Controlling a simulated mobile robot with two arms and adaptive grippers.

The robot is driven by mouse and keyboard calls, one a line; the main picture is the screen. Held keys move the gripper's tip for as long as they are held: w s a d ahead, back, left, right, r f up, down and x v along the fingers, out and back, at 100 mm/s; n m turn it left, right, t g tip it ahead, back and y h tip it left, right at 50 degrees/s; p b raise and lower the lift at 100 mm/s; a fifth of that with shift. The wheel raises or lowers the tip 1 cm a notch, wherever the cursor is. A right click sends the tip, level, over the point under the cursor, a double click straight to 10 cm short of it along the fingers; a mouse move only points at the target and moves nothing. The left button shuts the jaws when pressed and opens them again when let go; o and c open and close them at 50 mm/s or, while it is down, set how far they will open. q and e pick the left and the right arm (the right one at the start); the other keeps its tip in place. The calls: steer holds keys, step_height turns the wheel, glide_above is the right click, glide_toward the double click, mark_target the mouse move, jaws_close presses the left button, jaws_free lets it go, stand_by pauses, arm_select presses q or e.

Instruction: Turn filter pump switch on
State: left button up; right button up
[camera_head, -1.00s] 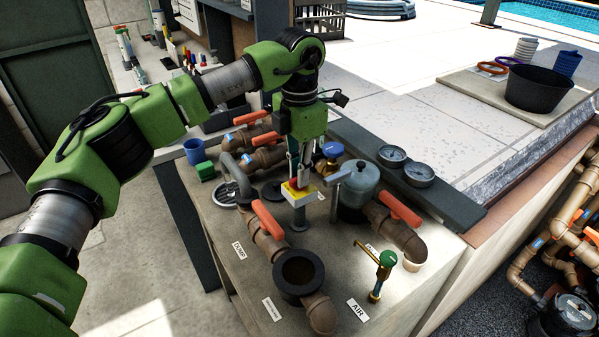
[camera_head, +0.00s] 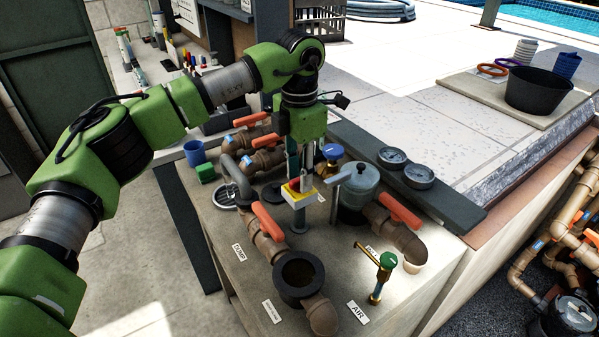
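The filter pump switch is most likely the small yellow and white box with a red part (camera_head: 299,192) on a grey post at the middle of the pipe bench. My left gripper (camera_head: 301,170) points straight down from above, with its fingertips right at the top of this box. The fingers cover part of the red piece, so its position is hard to read. Whether they touch it, or are shut on it, I cannot tell. My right gripper is not in view.
A grey filter tank (camera_head: 357,188) stands close to the right of the switch. Brown pipes with orange valve handles (camera_head: 268,222) surround it, with two gauges (camera_head: 405,165) behind. A green-topped brass valve (camera_head: 385,270) stands at the front. A blue cup (camera_head: 194,152) is at the left.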

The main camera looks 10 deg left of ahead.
arm_select(q)
step_height(320, 180, up, 12)
stand_by(0.5)
